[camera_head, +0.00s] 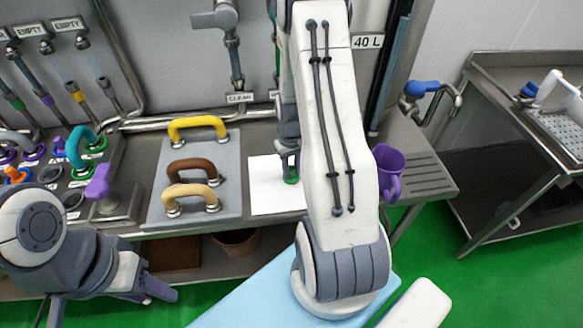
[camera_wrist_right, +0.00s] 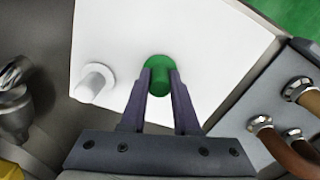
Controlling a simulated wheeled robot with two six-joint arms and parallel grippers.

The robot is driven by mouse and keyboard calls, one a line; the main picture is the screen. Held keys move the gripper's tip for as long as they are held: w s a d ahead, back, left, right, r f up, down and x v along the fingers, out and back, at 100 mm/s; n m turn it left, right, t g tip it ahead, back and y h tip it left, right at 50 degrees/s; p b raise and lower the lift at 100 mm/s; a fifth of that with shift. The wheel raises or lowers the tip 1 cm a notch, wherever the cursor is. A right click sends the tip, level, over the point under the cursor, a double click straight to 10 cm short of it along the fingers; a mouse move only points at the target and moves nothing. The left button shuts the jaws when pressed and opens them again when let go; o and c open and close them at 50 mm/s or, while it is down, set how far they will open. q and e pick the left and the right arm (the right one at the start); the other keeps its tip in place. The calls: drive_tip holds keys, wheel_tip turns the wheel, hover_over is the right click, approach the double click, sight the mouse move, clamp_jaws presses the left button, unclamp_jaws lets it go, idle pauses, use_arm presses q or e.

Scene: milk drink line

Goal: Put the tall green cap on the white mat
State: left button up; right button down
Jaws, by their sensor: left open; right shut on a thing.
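The tall green cap (camera_wrist_right: 183,100) has a round flange and a post. My right gripper (camera_wrist_right: 161,78) is shut on it, with one finger on each side. In the head view the cap (camera_head: 291,181) shows below my right gripper (camera_head: 288,158), over the white mat (camera_head: 268,200). The cap is over the mat (camera_wrist_right: 190,25) in the wrist view too, at or close to its surface; I cannot tell whether it touches. My left gripper (camera_head: 150,288) is open, low at the left and away from the mat. My right arm hides the mat's right part in the head view.
A white cap (camera_wrist_right: 95,84) stands on the mat beside the green one. A grey plate with yellow (camera_head: 198,123), brown (camera_head: 190,167) and tan (camera_head: 190,193) handles lies left of the mat. A purple mug (camera_head: 388,170) stands to the right.

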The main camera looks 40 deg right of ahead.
sight(291, 168)
drive_tip(key=shift+f, duration=0.2)
drive_tip(key=c, duration=0.6)
unclamp_jaws()
drive_tip(key=shift+c, duration=0.2)
drive_tip(key=shift+r, duration=0.1)
drive_tip(key=shift+r, duration=0.55)
wheel_tip(291, 168, up, 11)
drive_tip(key=b, duration=0.1)
